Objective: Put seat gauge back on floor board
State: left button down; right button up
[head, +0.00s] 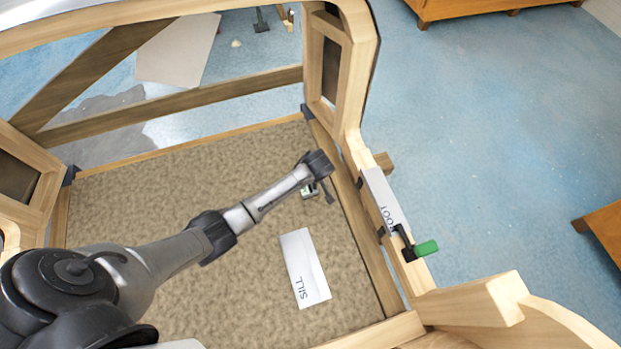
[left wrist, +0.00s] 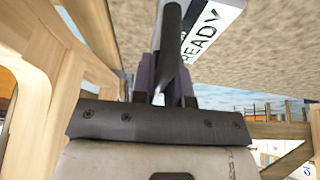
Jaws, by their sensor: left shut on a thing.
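My left gripper (head: 322,182) is over the right part of the brown carpeted floor board (head: 180,190), near the frame's right side rail. In the left wrist view its fingers (left wrist: 164,84) are shut on a dark rod-like piece (left wrist: 171,32), which I take for the seat gauge. It largely hides behind the gripper in the head view, where a thin dark end (head: 329,194) shows. A white plate reading READY (left wrist: 212,30) is close beside the rod; I cannot tell whether they are joined. Contact with the board is unclear. My right gripper is not in view.
A white plate marked SILL (head: 304,267) lies on the board below my gripper. A white lettered plate (head: 380,200) and a green-handled clamp (head: 426,248) are on the right rail. Wooden frame posts (head: 354,70) surround the board. Its left middle is clear.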

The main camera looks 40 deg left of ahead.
aim_at(311, 190)
pick_arm(q)
jog(key=shift+s+f, duration=0.15)
notch_tip(311, 190, down, 4)
jog(key=shift+r+b, duration=0.15)
jog(key=shift+b, duration=0.5)
jog(key=shift+f, duration=0.2)
jog(key=c, duration=1.1)
grip_release()
